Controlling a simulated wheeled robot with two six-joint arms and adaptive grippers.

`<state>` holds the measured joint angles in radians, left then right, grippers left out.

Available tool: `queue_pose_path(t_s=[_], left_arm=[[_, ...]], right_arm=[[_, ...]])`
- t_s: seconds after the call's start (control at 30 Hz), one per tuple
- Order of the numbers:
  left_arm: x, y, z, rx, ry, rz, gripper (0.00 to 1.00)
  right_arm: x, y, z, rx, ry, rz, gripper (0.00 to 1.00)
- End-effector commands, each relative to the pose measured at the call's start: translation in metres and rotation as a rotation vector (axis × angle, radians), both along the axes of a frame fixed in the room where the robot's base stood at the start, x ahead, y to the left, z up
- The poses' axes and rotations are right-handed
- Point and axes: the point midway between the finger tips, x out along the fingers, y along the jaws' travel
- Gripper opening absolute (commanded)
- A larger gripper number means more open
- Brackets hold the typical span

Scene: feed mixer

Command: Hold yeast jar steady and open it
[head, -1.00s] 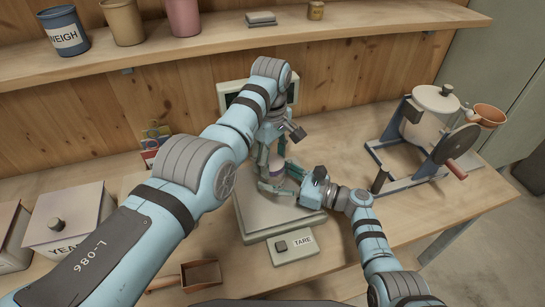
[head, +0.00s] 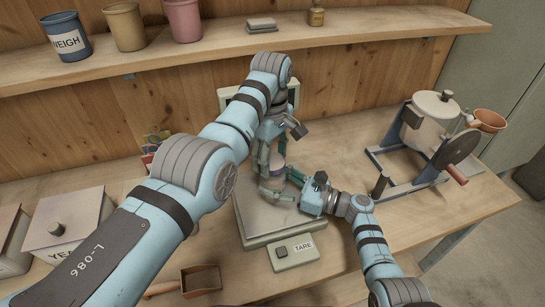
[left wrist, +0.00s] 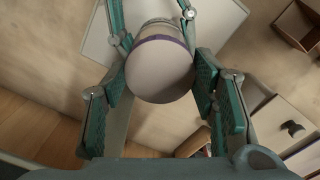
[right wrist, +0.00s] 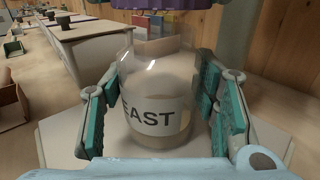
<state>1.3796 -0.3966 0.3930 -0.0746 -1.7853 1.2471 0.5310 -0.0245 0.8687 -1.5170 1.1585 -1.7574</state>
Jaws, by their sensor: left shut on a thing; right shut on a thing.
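The clear glass yeast jar (right wrist: 155,75) stands upright on the scale plate (head: 262,218); its label, partly cut off, reads "EAST" in the right wrist view. Pale contents show through the glass. Its purple-rimmed lid (left wrist: 160,68) has a cream top in the left wrist view. My left gripper (head: 273,160) comes from above, with its fingers shut on either side of the lid. My right gripper (head: 281,184) comes from the right, low down, its fingers shut around the jar body. I cannot tell whether the lid has turned or loosened.
A scale with a TARE button (head: 282,251) is beneath the jar. A hand-cranked mixer (head: 430,125) stands to the right. A lidded bin (head: 68,225) and a scoop (head: 200,280) are at the left and front. A shelf (head: 220,50) with pots runs above.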

Motion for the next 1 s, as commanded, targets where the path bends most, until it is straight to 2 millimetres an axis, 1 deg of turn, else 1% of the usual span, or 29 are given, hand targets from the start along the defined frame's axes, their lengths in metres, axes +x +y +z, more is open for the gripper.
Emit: queue_pose_path(t_s=[0.13,0.3,0.37,0.57,0.6,0.73,1.0], left_arm=[[0.0,0.0,0.003,-0.001,-0.001,0.0,0.19],[0.001,0.0,0.031,0.001,-0.002,-0.001,0.19],[0.0,0.0,0.037,0.002,-0.001,0.0,0.19],[0.0,0.0,0.04,0.0,0.0,0.0,0.19],[0.0,0.0,0.04,0.0,0.0,0.0,0.19],[0.0,0.0,0.04,0.0,0.0,0.0,0.19],[0.0,0.0,0.04,0.0,0.0,0.0,0.19]], right_arm=[[0.0,0.0,0.0,-0.001,0.0,0.0,0.0],[0.0,0.0,0.0,-0.001,0.0,0.0,0.0],[0.0,0.0,0.0,-0.001,0.0,0.0,0.0],[0.0,0.0,0.0,0.0,0.0,0.0,0.0],[0.0,0.0,0.0,0.0,0.0,0.0,0.57],[0.0,0.0,0.0,0.0,0.0,0.0,0.78],[0.0,0.0,0.0,0.0,0.0,0.0,0.78]])
